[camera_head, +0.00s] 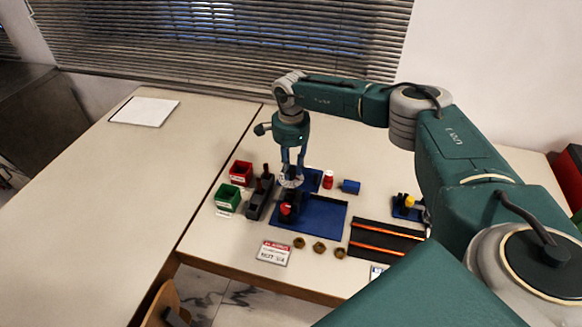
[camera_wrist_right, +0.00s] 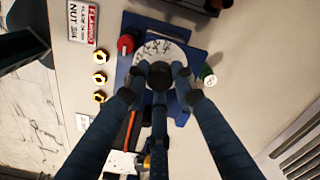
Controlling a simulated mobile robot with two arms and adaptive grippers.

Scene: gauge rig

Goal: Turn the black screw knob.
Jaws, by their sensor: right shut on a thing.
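My right gripper (camera_head: 291,178) points down over a blue rig plate (camera_head: 325,215) on the table. In the right wrist view its dark fingers (camera_wrist_right: 160,76) close in around a dark round piece, which looks like the black screw knob. The fingers cover most of it. A white dial with dark markings (camera_wrist_right: 165,48) lies just behind the fingertips. A red knob (camera_wrist_right: 126,45) sits beside the dial on the blue plate; it also shows in the head view (camera_head: 285,209). My left gripper is not in view.
Left of the rig stand a red bin (camera_head: 241,172), a green bin (camera_head: 228,197) and a dark tool block (camera_head: 259,197). Several brass nuts (camera_head: 319,247) and a sign (camera_head: 274,253) lie in front. A blue cylinder (camera_head: 351,186) stands behind. The left table is mostly clear.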

